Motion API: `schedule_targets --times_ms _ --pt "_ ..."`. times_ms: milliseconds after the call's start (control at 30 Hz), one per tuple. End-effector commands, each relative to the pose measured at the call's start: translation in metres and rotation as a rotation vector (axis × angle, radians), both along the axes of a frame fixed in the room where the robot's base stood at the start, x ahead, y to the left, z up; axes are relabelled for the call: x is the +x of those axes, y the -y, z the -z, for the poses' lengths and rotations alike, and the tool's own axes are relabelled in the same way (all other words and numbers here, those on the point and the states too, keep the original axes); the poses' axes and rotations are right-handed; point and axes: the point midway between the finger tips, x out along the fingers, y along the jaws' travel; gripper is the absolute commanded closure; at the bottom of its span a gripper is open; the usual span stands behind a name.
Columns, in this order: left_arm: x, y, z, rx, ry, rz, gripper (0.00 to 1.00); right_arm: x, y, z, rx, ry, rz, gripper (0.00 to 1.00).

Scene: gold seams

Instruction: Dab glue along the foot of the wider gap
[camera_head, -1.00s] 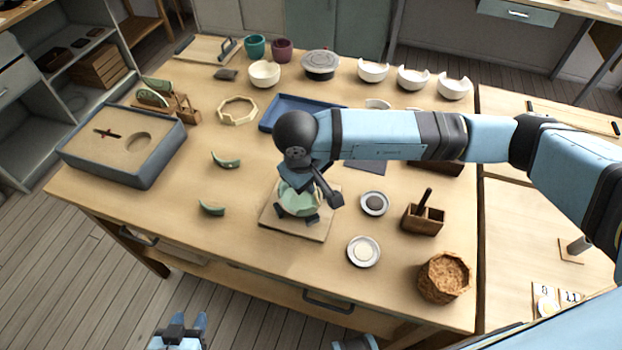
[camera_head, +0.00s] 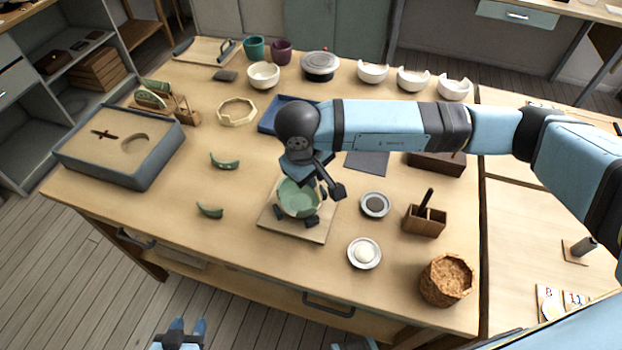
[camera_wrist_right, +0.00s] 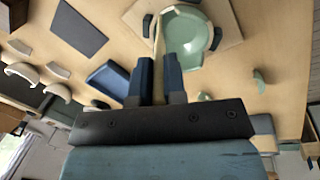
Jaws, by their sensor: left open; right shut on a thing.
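A pale green bowl (camera_head: 300,200) with a broken rim stands on a square wooden board (camera_head: 310,232), with dark pads around it. It also shows in the right wrist view (camera_wrist_right: 190,38). Two green curved shards, the upper (camera_head: 225,162) and the lower (camera_head: 210,211), lie left of it. My right gripper (camera_wrist_right: 160,82) is above the bowl, shut on a thin pale stick (camera_wrist_right: 158,50) that reaches toward the bowl's rim. I cannot tell whether its tip touches, and the arm hides the bowl's far side. A small dish (camera_head: 365,254) holds whitish stuff. My left gripper (camera_head: 187,325) is open and empty off the table's front edge.
A dish with dark contents (camera_head: 375,205), a wooden holder (camera_head: 424,220) and a woven basket (camera_head: 446,280) stand right of the board. A blue-grey box (camera_head: 120,145) is at the left. A blue tray (camera_head: 272,115) lies behind the bowl. The table's front left is clear.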

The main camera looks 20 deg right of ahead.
Motion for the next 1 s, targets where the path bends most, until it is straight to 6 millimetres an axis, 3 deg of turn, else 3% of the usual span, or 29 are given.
schedule_targets --times_ms 1000 --pt "0.000 0.000 0.014 -0.001 0.002 0.000 0.57 0.007 0.005 0.003 0.001 0.000 0.000 1.00"
